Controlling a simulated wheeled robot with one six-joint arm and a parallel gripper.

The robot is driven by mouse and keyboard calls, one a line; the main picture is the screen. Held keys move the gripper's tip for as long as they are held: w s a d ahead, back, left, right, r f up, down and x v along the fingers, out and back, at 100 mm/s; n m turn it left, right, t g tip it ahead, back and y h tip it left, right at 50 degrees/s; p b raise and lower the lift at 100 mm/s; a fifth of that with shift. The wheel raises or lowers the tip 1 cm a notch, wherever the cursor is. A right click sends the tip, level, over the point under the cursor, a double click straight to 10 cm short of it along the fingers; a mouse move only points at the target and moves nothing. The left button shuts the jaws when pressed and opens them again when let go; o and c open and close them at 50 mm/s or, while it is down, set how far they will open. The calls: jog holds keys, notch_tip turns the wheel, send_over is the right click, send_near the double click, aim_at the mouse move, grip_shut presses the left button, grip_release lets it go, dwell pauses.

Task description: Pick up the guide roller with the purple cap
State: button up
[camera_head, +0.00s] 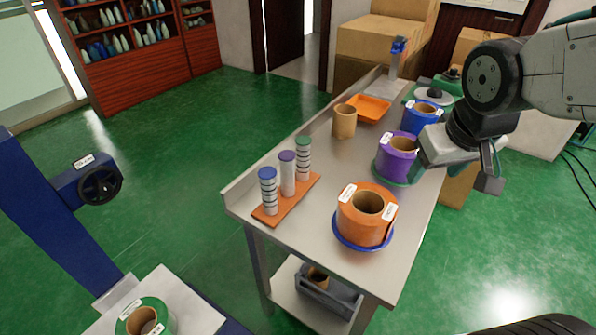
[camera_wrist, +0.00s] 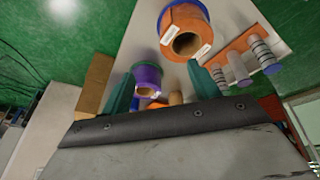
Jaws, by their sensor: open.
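The guide roller with the purple cap (camera_head: 288,176) stands upright in the middle of an orange rack (camera_head: 284,204) at the table's left side. A blue-capped roller (camera_head: 268,192) stands on its nearer side and a green-capped roller (camera_head: 303,160) on its farther side. In the wrist view the purple-capped roller (camera_wrist: 237,67) is right of my gripper, beyond its right finger. My gripper (camera_wrist: 163,88) is open with nothing between its two teal fingers. In the head view it is beside the purple roll, across the table from the rack; its fingertips are not clear there.
On the metal table (camera_head: 309,225) stand an orange roll (camera_head: 362,222) on a blue dish, a purple roll (camera_head: 396,160), a blue roll (camera_head: 419,119), a cardboard tube (camera_head: 344,122) and an orange tray (camera_head: 369,107). Bare tabletop lies between rack and rolls.

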jog(key=w+a+f+n+t, duration=0.2)
jog(key=w+a+f, duration=0.15)
jog(key=w, duration=0.55)
jog(key=n+t+y, duration=0.4)
jog(key=n+y, duration=0.1)
jog(key=y, duration=0.4)
send_near(283, 167)
jog(key=w+f, duration=0.1)
jog(key=w+a+f, duration=0.1)
jog(key=w+f, duration=0.1)
jog(key=w, duration=0.1)
jog(key=shift+w+a+f, duration=0.1)
jog(key=shift+a+f, duration=0.2)
jog(key=shift+f, duration=0.05)
jog(key=x, duration=0.7)
jog(key=shift+w, duration=0.4)
jog(key=c, duration=1.1)
